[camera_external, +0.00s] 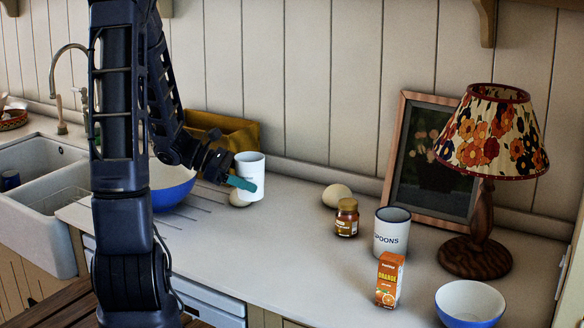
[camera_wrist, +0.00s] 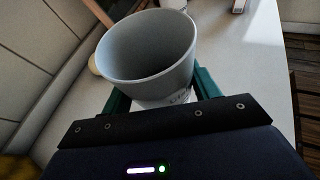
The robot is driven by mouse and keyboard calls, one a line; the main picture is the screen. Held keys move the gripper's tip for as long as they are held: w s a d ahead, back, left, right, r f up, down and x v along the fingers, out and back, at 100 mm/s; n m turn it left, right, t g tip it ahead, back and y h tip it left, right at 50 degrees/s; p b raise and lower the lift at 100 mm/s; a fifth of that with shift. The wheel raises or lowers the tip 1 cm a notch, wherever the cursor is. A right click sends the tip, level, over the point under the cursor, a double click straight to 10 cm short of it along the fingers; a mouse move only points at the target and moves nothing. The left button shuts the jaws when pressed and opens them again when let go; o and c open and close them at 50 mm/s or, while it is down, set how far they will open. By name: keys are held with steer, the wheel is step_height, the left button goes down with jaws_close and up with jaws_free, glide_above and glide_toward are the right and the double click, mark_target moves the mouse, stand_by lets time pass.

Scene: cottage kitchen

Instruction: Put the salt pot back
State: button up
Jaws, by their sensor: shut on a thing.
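A pale round object (camera_external: 240,199) lies by the pot's base, another (camera_external: 336,195) farther right.

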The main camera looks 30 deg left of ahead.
steer(key=shift+f, duration=5.5)
steer(key=shift+f, duration=0.15)
steer(key=o, duration=1)
